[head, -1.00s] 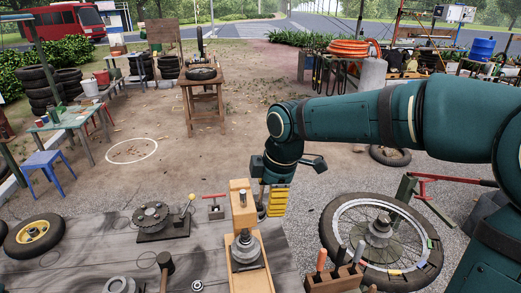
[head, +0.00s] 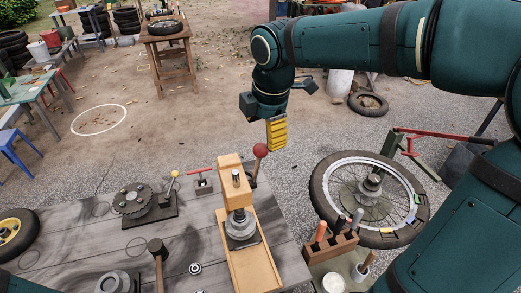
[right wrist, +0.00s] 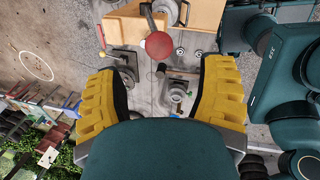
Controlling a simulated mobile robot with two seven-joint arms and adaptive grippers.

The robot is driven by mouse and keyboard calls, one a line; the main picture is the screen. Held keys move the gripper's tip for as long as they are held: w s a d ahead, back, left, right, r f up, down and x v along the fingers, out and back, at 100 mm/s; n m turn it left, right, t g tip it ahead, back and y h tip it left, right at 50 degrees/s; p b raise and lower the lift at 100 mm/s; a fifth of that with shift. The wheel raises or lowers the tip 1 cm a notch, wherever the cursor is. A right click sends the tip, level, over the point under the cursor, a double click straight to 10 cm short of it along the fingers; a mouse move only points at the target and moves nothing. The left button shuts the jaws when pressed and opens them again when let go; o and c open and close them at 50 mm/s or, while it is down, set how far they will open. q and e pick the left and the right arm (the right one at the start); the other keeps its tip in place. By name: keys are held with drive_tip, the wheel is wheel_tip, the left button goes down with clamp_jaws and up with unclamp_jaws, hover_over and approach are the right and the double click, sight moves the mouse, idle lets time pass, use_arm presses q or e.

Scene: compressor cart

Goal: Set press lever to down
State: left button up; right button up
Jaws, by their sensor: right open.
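The press (head: 230,172) is a wooden frame on the grey bench, with a metal post and a round metal part in it. Its lever ends in a red ball knob (head: 260,150), which stands up at the right of the press top. The knob also shows near the top centre of the right wrist view (right wrist: 159,45). My right gripper (head: 276,135), with yellow ribbed fingers, is open and empty, just above and right of the knob. In the right wrist view its fingers (right wrist: 160,95) are spread, with the knob beyond the gap between them. My left gripper is out of view.
Right of the press are a wooden tool holder (head: 333,246) and a spoked wheel (head: 325,190). On the bench are a mallet (head: 157,247), a gear unit (head: 133,201) and a small red-handled clamp (head: 202,183). Open ground lies behind the bench.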

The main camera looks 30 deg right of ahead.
sight(262, 145)
drive_tip(key=f, duration=0.2)
drive_tip(key=w+f, duration=0.1)
drive_tip(key=f, duration=0.4)
drive_tip(key=shift+w+f+b, duration=0.2)
drive_tip(key=shift+w+b, duration=0.05)
drive_tip(key=shift+b, duration=0.05)
clamp_jaws()
